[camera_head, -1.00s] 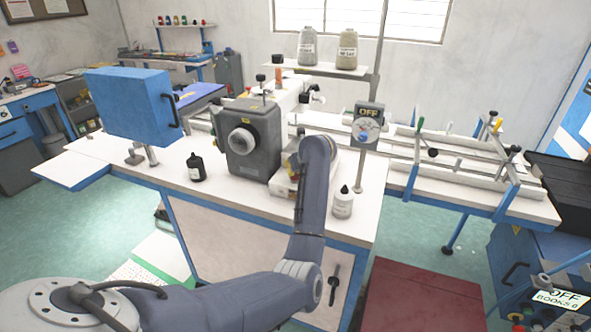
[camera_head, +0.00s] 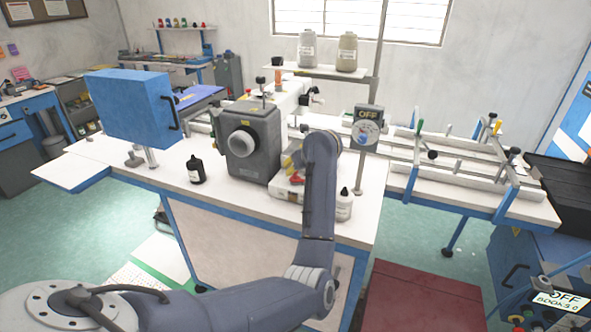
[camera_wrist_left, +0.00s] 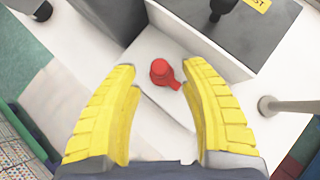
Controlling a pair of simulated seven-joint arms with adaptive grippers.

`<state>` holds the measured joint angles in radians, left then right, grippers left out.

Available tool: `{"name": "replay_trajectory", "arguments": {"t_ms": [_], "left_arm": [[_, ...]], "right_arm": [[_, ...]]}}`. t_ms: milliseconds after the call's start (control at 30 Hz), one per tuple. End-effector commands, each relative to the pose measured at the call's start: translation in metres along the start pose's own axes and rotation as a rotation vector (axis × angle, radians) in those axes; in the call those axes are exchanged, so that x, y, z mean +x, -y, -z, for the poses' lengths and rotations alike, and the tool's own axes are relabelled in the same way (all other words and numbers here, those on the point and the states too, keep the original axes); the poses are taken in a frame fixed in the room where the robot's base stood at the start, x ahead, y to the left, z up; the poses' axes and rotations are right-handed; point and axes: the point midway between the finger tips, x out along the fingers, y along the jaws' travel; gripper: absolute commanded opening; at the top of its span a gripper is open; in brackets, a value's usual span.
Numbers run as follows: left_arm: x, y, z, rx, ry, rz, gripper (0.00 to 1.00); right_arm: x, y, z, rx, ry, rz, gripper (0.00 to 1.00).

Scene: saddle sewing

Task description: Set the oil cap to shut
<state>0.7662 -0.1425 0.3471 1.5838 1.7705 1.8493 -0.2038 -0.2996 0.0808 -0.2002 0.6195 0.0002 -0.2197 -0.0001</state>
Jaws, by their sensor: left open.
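A red oil cap (camera_wrist_left: 163,72) with a small side tab sits on a white surface (camera_wrist_left: 152,45) in the left wrist view. It also shows as a small red patch in the head view (camera_head: 297,177), beside my left wrist. My left gripper (camera_wrist_left: 157,80) is open, with its yellow fingers on either side of the cap. The fingers look apart from it; their height above it is hard to tell. In the head view my forearm hides most of the gripper, with some yellow (camera_head: 288,161) showing. My right gripper is not in view.
A dark grey machine housing (camera_head: 255,142) with a round white knob stands just left of the cap. A black bottle (camera_head: 196,170) stands further left.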

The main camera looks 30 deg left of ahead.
Motion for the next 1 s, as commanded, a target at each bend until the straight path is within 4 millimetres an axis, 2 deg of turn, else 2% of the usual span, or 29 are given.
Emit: {"name": "replay_trajectory", "arguments": {"t_ms": [200,433,633,1000], "left_arm": [[-0.040,0.001,0.000,-0.002,0.001,0.003,0.44],[-0.068,0.000,-0.001,-0.002,0.003,0.001,0.44],[-0.078,-0.001,-0.001,-0.001,0.003,-0.001,0.44],[-0.080,-0.001,-0.001,-0.001,0.003,-0.001,0.44]], "right_arm": [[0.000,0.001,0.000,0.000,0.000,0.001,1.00],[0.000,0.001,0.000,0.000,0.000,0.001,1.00],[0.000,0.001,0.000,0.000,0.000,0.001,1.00],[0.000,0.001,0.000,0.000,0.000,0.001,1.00]]}}
